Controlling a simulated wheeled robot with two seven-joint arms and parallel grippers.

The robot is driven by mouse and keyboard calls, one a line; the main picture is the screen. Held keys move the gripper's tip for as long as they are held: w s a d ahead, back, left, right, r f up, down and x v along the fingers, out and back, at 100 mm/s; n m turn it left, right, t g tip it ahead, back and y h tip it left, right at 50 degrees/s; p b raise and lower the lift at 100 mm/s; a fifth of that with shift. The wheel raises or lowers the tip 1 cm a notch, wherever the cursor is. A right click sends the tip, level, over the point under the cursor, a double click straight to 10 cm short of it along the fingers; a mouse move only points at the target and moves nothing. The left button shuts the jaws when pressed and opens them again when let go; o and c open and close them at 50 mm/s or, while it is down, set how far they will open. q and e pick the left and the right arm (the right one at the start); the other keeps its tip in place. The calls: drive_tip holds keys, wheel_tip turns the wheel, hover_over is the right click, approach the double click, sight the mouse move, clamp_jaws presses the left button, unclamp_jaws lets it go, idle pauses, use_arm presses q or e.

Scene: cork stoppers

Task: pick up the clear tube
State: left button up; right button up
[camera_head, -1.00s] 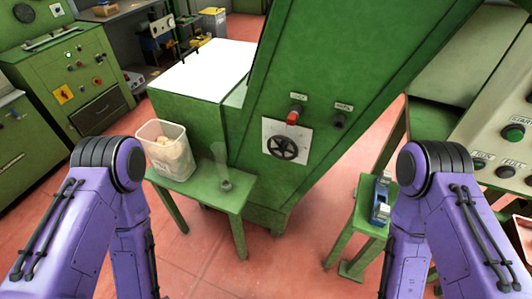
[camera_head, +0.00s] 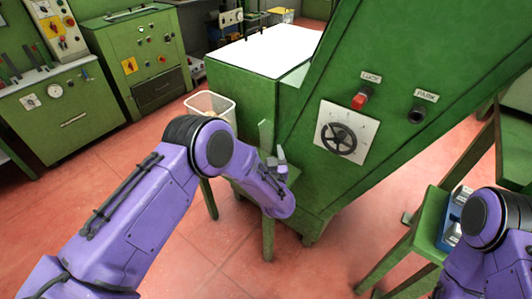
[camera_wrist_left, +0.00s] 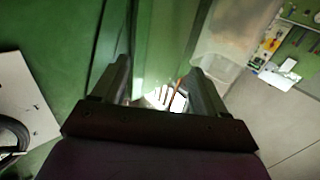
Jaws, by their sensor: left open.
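The clear tube (camera_head: 265,136) stands upright at the small green table in front of the machine; its lower part is hidden behind my left gripper. My left gripper (camera_head: 275,158) is open, with its fingertips close to the tube in the head view. In the left wrist view, a pale see-through green band (camera_wrist_left: 165,45) runs up between the open fingers (camera_wrist_left: 155,85) and appears to be the tube. I cannot tell whether the fingers touch it. My right arm is at the lower right; its gripper is out of view.
A clear bin (camera_head: 212,103) of corks is left of the tube, partly behind my left arm. The green machine (camera_head: 290,130) with a handwheel (camera_head: 338,139) rises close on the right. A blue device (camera_head: 450,222) sits on a green stool beside my right arm.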

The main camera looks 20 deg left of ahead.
sight(267, 152)
use_arm(q)
drive_tip(key=x, duration=0.3)
drive_tip(key=shift+a, duration=0.1)
drive_tip(key=shift+s, duration=0.1)
drive_tip(key=c, duration=1.1)
